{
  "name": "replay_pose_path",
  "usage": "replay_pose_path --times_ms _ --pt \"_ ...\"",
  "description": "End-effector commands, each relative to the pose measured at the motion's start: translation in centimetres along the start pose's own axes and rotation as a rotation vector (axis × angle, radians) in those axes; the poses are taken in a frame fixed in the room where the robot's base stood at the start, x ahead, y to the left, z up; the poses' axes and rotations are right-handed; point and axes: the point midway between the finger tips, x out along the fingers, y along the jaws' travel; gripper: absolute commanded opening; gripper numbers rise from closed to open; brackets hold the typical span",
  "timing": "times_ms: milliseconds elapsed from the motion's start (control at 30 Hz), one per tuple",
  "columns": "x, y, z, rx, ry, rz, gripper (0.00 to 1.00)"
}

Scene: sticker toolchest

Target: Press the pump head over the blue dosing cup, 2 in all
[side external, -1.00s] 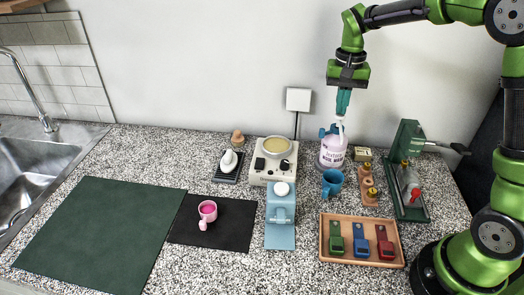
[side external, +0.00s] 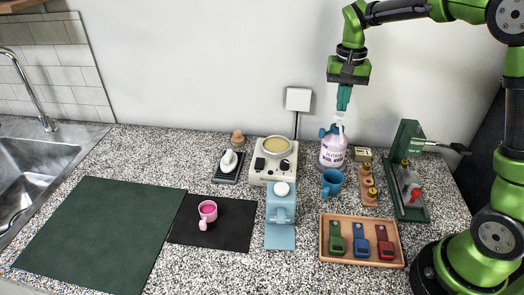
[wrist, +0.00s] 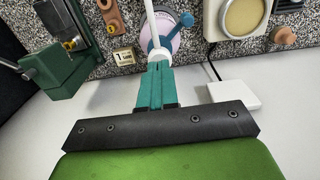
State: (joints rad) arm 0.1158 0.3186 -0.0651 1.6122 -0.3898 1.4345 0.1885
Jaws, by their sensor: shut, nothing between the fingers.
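The blue dosing cup (side external: 332,180) stands just in front of the bottle. My gripper (side external: 343,108) points down with its teal fingers shut and empty, just above the pump head. In the wrist view the shut fingertips (wrist: 159,66) hide part of the pump top, and the white spout (wrist: 150,22) reaches away from them. Whether they touch the head is hard to tell.
A wooden tray (side external: 323,252) with green, blue and red pieces lies in front. A green press (side external: 405,155) and a wooden block with knobs (side external: 369,186) stand right. A small numbered block (side external: 362,154) is near the bottle. A hotplate (side external: 259,177) stands left.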

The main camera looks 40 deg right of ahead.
Motion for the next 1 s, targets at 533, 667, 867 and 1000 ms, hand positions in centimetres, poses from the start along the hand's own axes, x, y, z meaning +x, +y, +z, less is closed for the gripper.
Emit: replay_pose_path --times_ms 533,667,867,1000 --pt "2.0 0.0 0.1 0.000 -0.002 0.001 0.00" --pt "2.5 0.0 0.0 0.000 -0.002 0.002 0.00" --pt "2.7 0.0 0.0 0.000 -0.002 0.002 0.00" --pt "2.6 0.0 0.0 -0.001 -0.002 0.002 0.00"
